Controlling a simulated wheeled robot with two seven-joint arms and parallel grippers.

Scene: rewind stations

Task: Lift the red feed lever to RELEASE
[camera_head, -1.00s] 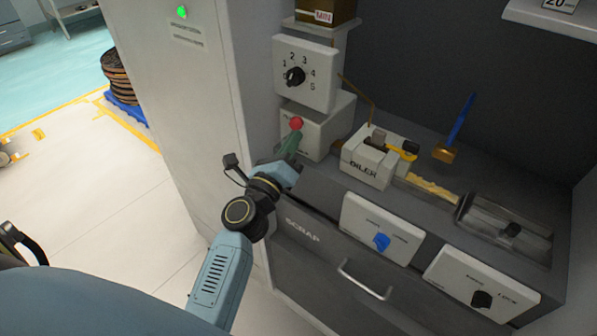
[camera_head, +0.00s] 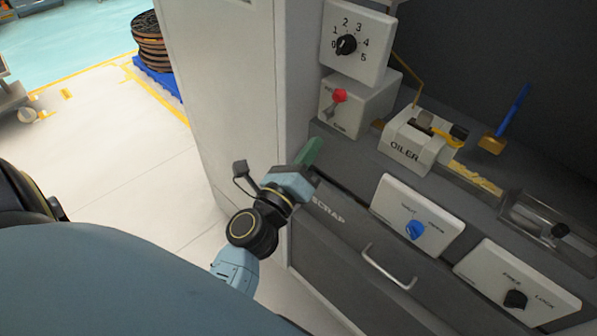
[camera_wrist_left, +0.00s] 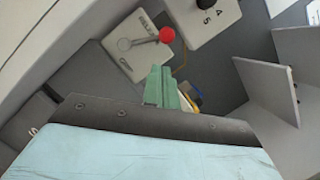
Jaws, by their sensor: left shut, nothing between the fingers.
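The red feed lever (camera_head: 339,96) is on the front of a small white box (camera_head: 372,105) under the numbered dial. Its red knob stands up and to the right of its pivot. In the left wrist view the red knob (camera_wrist_left: 167,35) and grey shaft show clear of my fingers. My left gripper (camera_head: 312,150) is below and left of the lever box, apart from the knob. Its green fingers (camera_wrist_left: 162,78) are together with nothing between them. My right gripper is not in view.
A numbered dial panel (camera_head: 357,42) is above the lever box. The white oiler (camera_head: 408,140) stands to its right on the grey ledge. The scrap drawer handle (camera_head: 388,268), a blue knob panel (camera_head: 416,215) and a black knob panel (camera_head: 517,282) are lower right.

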